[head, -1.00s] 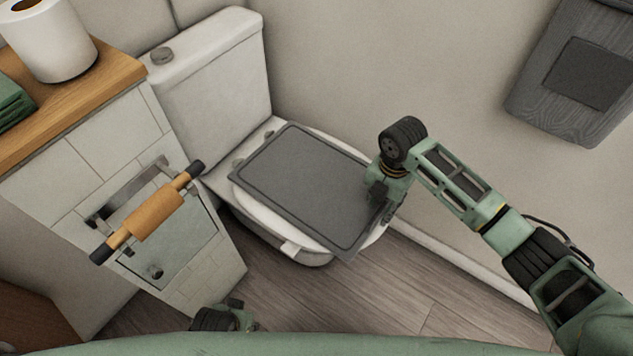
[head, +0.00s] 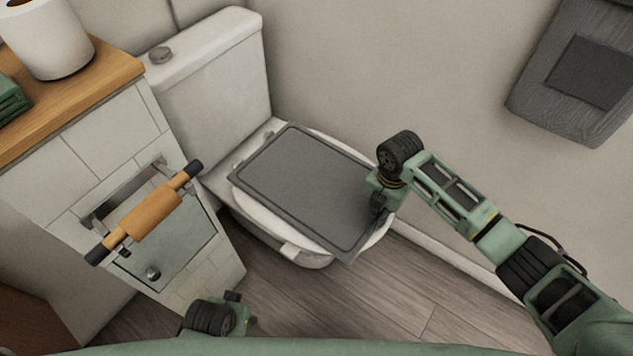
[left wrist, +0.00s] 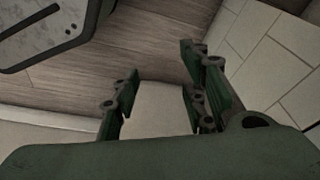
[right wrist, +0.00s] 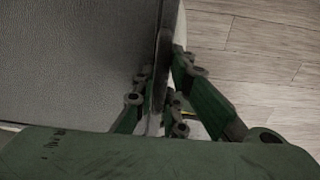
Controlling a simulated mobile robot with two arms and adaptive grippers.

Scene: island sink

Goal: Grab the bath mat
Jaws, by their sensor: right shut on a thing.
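The bath mat (head: 305,185) is a dark grey rectangle with a raised border. It lies on the closed white toilet lid (head: 262,212) and overhangs it at the front right. My right gripper (head: 378,205) is at the mat's right edge. In the right wrist view the fingers (right wrist: 155,100) are shut on the edge of the mat (right wrist: 70,60). My left gripper (left wrist: 155,95) is open and empty, with its fingers spread apart over the floor. In the head view only part of the left arm shows at the bottom.
A toilet roll holder with an orange roller (head: 152,214) is on the tiled half wall at left. A paper roll (head: 48,40) stands on the wooden top (head: 70,100). A grey panel (head: 575,75) hangs on the right wall. The wooden floor (head: 350,305) in front is clear.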

